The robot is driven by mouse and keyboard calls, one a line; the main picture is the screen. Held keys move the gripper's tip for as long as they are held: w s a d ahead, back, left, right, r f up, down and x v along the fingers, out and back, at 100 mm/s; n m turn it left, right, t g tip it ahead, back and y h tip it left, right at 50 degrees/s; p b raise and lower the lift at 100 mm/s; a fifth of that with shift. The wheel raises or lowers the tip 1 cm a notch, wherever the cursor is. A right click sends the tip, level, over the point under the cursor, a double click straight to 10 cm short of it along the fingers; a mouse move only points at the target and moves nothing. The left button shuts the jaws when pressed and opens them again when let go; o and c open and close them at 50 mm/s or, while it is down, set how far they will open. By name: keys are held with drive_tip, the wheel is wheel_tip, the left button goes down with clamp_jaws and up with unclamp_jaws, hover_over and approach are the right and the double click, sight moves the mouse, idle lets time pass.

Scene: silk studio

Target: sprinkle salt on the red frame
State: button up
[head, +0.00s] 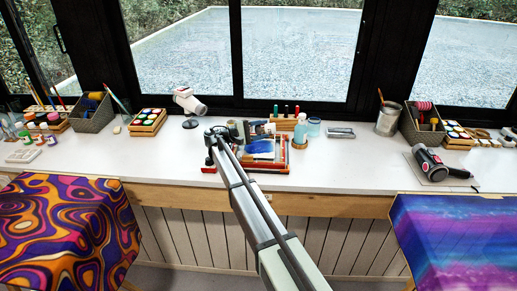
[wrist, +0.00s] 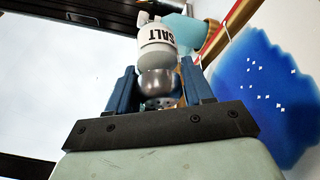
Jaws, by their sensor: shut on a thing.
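My gripper (wrist: 160,85) is shut on a white salt shaker (wrist: 156,42) with a silvery metal cap. The shaker's SALT lettering reads upside down in the wrist view, and the holed cap sits between the blue fingers. Beside it on the right is white cloth with a blue painted patch (wrist: 262,95), scattered with several white specks. A strip of the red frame (wrist: 229,22) shows above the patch. In the head view the red frame (head: 287,154) lies on the bench, just right of my gripper, with its blue patch (head: 260,147) visible. My arm hides part of it.
Behind the frame stand a bottle (head: 300,131) and a rack of markers (head: 285,122). A white hairdryer-like tool (head: 188,101) stands back left, near a paint tray (head: 147,122). A dark heat tool (head: 430,163) lies right. Bench between frame and heat tool is mostly clear.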

drive_tip(key=shift+w+a, duration=0.2)
drive_tip(key=shift+r, duration=1.65)
wheel_tip(320, 180, down, 3)
drive_tip(key=shift+r, duration=0.2)
wheel_tip(320, 180, up, 3)
drive_tip(key=shift+f, duration=0.15)
wheel_tip(320, 180, down, 4)
drive_tip(key=shift+r, duration=0.35)
